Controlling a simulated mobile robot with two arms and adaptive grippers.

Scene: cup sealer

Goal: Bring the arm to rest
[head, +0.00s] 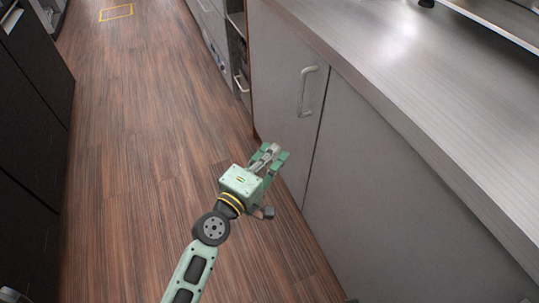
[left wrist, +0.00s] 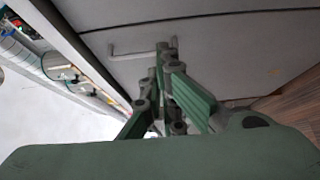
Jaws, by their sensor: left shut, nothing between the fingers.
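My left gripper (head: 271,158) is held out over the wooden floor, close in front of the grey cabinet doors. Its green fingers are shut with nothing between them. In the left wrist view the closed fingers (left wrist: 165,62) point toward a cabinet door and its handle. The arm comes up from the bottom of the head view. My right gripper cannot be made out in either view.
A grey cabinet (head: 365,185) with a metal handle (head: 306,90) and a long steel countertop (head: 420,85) runs along the right. Dark cabinets (head: 32,120) stand on the left. The wooden floor (head: 140,130) between them is clear, with a yellow marked rectangle (head: 116,18) farther off.

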